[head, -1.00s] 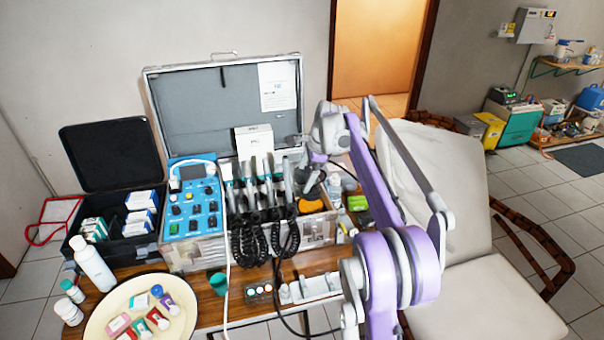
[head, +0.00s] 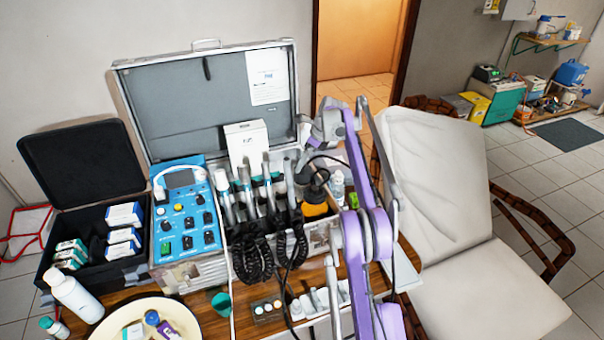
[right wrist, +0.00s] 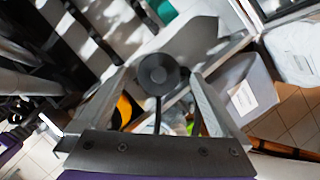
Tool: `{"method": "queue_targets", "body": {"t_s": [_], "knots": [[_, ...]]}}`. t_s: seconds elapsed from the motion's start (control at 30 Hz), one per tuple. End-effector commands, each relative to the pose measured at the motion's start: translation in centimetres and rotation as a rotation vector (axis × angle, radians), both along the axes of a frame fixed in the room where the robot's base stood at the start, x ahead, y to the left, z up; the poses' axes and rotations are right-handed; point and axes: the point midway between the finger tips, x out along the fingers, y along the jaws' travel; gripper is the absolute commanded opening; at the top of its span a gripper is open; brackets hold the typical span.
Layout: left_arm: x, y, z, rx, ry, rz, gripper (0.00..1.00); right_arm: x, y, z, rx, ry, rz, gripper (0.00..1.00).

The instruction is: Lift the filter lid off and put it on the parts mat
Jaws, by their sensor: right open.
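The filter lid looks to be the round black cap (head: 318,180) above an orange part (head: 315,208) at the right end of the open case. In the right wrist view the black disc (right wrist: 158,72) sits between my finger ends, with orange partly visible behind the left finger. My right gripper (right wrist: 160,80) is open, with a finger on either side of the disc; I cannot tell whether they touch it. In the head view my arm partly hides this area. I cannot pick out the parts mat with certainty. My left gripper is not in view.
Handpieces with coiled black cords (head: 250,250) crowd the case left of the lid. A blue control unit (head: 188,215) stands further left. A white bottle (head: 337,188) is close on the right. A round cream tray (head: 110,320) and a small white rack (head: 318,300) are in front.

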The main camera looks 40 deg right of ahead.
Motion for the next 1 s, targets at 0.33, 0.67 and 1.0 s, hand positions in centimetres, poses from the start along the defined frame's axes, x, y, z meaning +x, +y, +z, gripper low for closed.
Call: {"method": "queue_targets", "body": {"t_s": [0.33,0.67,1.0], "knots": [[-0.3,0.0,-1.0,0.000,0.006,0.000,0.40,0.8,0.5,-3.6,-0.001,0.001,0.001,1.00],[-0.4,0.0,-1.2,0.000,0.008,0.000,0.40,1.7,1.0,-6.1,-0.001,-0.001,0.001,1.00],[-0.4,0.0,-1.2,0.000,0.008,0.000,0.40,1.6,0.9,-6.0,-0.001,-0.001,0.001,0.57]]}}
